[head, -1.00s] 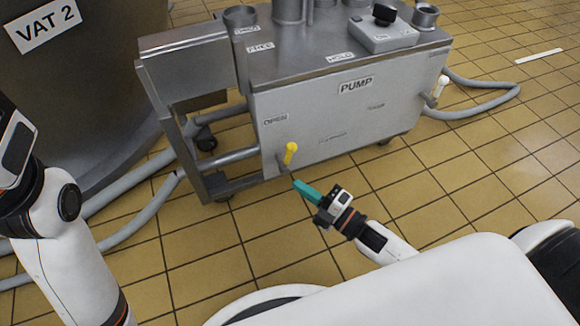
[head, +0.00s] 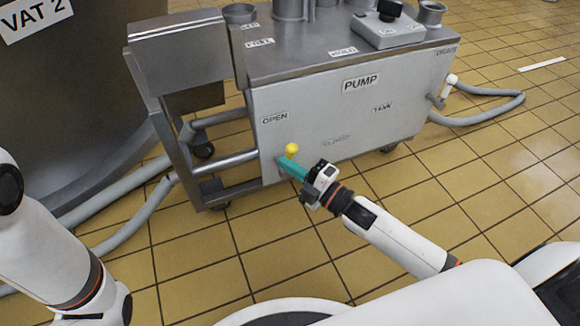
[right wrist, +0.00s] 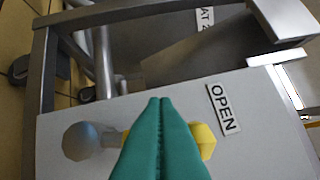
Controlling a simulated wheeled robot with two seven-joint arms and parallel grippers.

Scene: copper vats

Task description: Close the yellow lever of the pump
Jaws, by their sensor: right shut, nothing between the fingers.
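The yellow lever (head: 291,149) sits low on the left part of the pump's (head: 345,112) grey front, below the OPEN label (head: 274,118). Only its rounded yellow tip shows in the head view. In the right wrist view the yellow lever (right wrist: 205,141) shows to the right of my fingers, and a grey round knob (right wrist: 80,141) shows to their left. My right gripper (head: 284,163) is shut and empty, its teal fingers in front of the lever and hiding its middle. I cannot tell whether they touch it. The left arm is at the left edge; its gripper is out of view.
A dark vat labelled VAT 2 (head: 70,100) stands at the left. Grey hoses (head: 125,230) run along the floor beside the pump's frame. Another hose (head: 490,112) loops at the right, by a white-handled valve (head: 449,82). The tiled floor in front of the pump is open.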

